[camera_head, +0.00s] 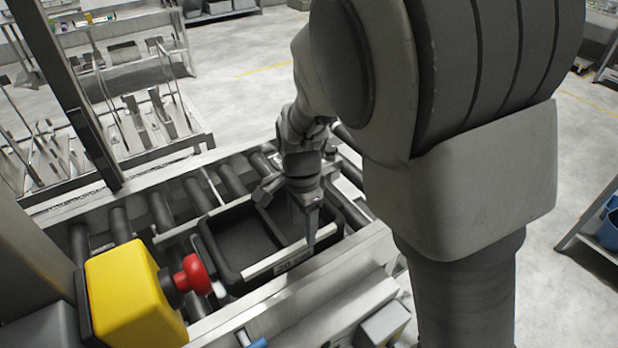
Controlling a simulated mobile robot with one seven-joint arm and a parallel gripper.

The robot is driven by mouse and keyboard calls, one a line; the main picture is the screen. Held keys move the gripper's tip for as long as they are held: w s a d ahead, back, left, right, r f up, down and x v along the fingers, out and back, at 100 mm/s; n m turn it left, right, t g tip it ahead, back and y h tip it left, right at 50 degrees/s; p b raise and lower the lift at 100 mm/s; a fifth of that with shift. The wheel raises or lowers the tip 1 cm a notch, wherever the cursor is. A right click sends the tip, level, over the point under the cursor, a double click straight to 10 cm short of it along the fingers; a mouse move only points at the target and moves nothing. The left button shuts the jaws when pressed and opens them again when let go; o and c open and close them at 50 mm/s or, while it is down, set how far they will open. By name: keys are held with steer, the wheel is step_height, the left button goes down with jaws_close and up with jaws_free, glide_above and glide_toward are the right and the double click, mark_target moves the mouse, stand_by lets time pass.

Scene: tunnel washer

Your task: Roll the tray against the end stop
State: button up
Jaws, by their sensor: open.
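A black tray (238,243) with raised walls and a divider lies on the roller conveyor, close to its near rail. My gripper (298,212) points down over the right part of the tray, with its jaws apart. One finger reaches down near the tray's near wall; whether it touches the tray cannot be told. My arm hides part of the tray's right side and the conveyor beyond it. I cannot tell for certain which part is the end stop; a metal bar (172,236) lies across the rollers left of the tray, with a gap between.
A yellow box with a red mushroom button (193,275) stands at the near left, by the tray's left corner. Bare rollers (160,210) lie to the left of the tray. A metal rack (130,135) stands behind the conveyor. Open floor lies beyond.

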mark_target(303, 241)
step_height(303, 241, down, 6)
steer(key=shift+f, duration=0.15)
stand_by(0.3)
jaws_close()
jaws_free()
step_height(303, 241, up, 18)
steer(key=p, duration=0.1)
steer(key=shift+f, duration=0.2)
stand_by(0.5)
